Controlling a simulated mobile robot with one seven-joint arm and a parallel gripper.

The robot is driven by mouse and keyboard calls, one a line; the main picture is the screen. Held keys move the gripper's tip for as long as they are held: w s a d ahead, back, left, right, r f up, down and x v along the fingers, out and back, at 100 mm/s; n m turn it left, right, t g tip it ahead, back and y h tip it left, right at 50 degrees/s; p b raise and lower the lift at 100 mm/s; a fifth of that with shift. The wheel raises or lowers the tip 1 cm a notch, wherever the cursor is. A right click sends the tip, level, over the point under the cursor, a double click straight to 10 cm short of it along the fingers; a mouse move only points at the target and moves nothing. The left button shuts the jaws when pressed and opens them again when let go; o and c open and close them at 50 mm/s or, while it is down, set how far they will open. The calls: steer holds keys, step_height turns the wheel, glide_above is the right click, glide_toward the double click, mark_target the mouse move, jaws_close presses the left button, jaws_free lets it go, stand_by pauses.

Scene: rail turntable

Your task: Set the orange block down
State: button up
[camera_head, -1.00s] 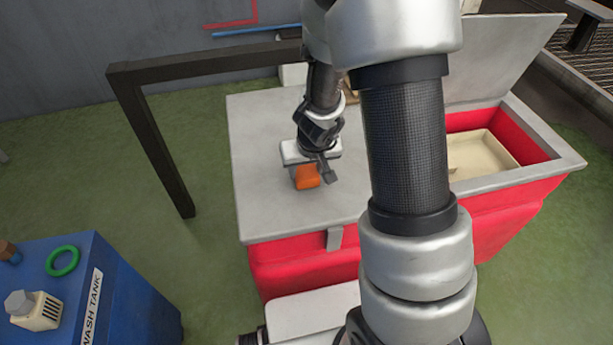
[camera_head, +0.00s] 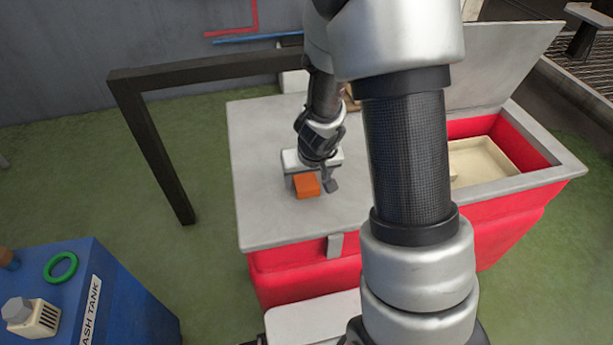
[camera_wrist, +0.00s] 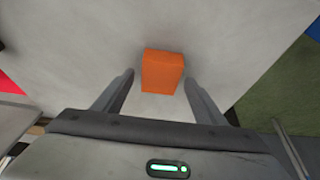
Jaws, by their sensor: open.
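The orange block (camera_head: 306,185) rests on the grey lid top of the red chest, near the lid's middle. In the wrist view the orange block (camera_wrist: 162,71) lies between and slightly beyond my gripper's fingertips, with a gap on each side. My gripper (camera_head: 309,184) is low over the lid, at the block. In the wrist view my gripper (camera_wrist: 159,76) is open, its two dark fingers apart and not touching the block.
The red chest (camera_head: 290,270) has a grey lid top (camera_head: 265,150) with free room around the block. Its right part is open and holds a cream tray (camera_head: 485,155). A dark frame (camera_head: 150,140) stands at the left. A blue wash tank (camera_head: 130,300) carries a green ring (camera_head: 61,268).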

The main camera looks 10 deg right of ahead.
steer(key=s+a+r+n+t+y+p, duration=0.1)
steer(key=s+a+r+p, duration=0.3)
steer(key=r, duration=1)
steer(key=s+a+r+y+p, duration=0.15)
steer(key=s+r, duration=0.45)
steer(key=r, duration=0.7)
steer(key=s+d+r+h, duration=0.1)
steer(key=s+d+r, duration=0.2)
steer(key=s, duration=0.2)
steer(key=s+d+r+m+h, duration=0.1)
steer(key=s+d+r, duration=0.2)
steer(key=s, duration=0.3)
steer(key=shift+r+p, duration=0.45)
steer(key=shift+r, duration=0.15)
steer(key=shift+h, duration=0.25)
